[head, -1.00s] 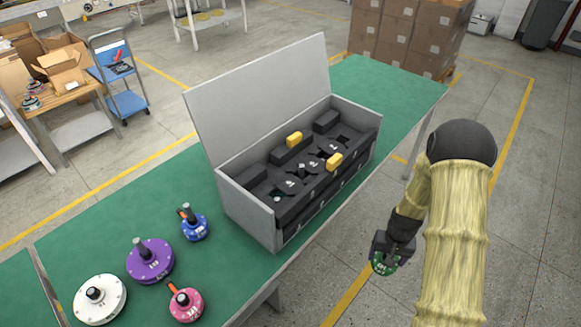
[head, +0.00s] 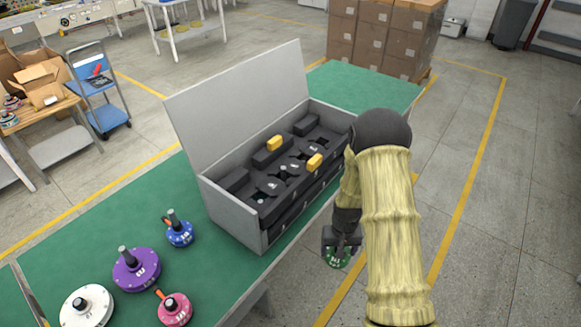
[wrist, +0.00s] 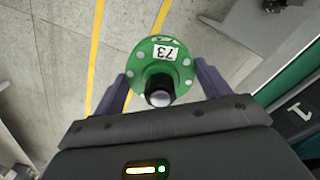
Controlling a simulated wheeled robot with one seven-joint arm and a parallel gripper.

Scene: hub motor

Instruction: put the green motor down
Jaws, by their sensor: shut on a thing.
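The green motor (wrist: 163,58) is held in my gripper (wrist: 160,90), between its two fingers, in the wrist view. It is a round disc with a white label reading 73 and a dark, silver-tipped shaft. In the head view the green motor (head: 337,257) hangs below my gripper (head: 341,236), over the floor just in front of the table's near edge. The open grey box (head: 240,213) stands on the green table (head: 192,278), to the left of my gripper. Its black foam insert (head: 268,208) has several cut-out slots and two yellow blocks.
On the table left of the box are a blue motor (head: 179,232), a purple motor (head: 136,268), a pink motor (head: 174,308) and a white motor (head: 87,306). The box's raised lid (head: 240,100) stands along its far side. The table's far right end is clear.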

